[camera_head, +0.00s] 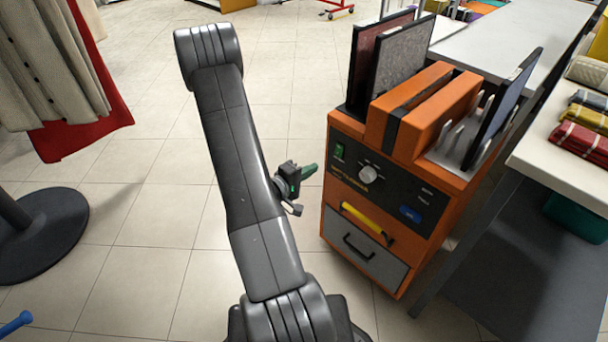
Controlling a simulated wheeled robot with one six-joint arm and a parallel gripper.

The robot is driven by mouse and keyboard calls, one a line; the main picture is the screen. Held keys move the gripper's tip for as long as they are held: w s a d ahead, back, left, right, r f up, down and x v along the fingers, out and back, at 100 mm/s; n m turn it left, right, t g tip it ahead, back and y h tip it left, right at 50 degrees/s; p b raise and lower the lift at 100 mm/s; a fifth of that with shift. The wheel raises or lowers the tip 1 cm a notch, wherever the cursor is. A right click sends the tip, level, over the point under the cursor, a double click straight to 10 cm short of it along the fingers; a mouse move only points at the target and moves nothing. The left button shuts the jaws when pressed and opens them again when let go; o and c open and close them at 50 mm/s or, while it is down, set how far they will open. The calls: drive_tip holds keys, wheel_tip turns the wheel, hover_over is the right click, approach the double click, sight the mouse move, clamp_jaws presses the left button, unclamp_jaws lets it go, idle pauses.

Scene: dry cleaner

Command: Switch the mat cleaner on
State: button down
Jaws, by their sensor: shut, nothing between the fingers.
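The mat cleaner (335,200) is an orange cabinet at the right of centre. Its black front panel carries a green rocker switch (338,151) at upper left, a pale round knob (368,174) and a blue button (409,214). Whether the switch is on or off cannot be told. My gripper (309,171) is small and dark with a green tip, partly hidden behind my arm. It is shut and empty, left of the cleaner, its tip pointing right toward the panel. It appears apart from the switch.
Mats (403,58) stand upright on top of the cleaner. A table with folded cloths (580,139) is at right. Hanging clothes (45,65) and a black round base (45,235) are at left. Tiled floor between is clear.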

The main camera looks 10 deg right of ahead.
sight(338, 155)
drive_tip(key=b+x, duration=0.1)
drive_tip(key=x, duration=0.7)
drive_tip(key=shift+w+d+f+b, duration=0.1)
drive_tip(key=shift+w+d+b, duration=0.05)
drive_tip(key=shift+d+b, duration=0.2)
drive_tip(key=shift+w+d, duration=0.2)
drive_tip(key=shift+w, duration=0.05)
drive_tip(key=shift+w+d, duration=0.1)
drive_tip(key=shift+d, duration=0.05)
drive_tip(key=shift+f, duration=0.1)
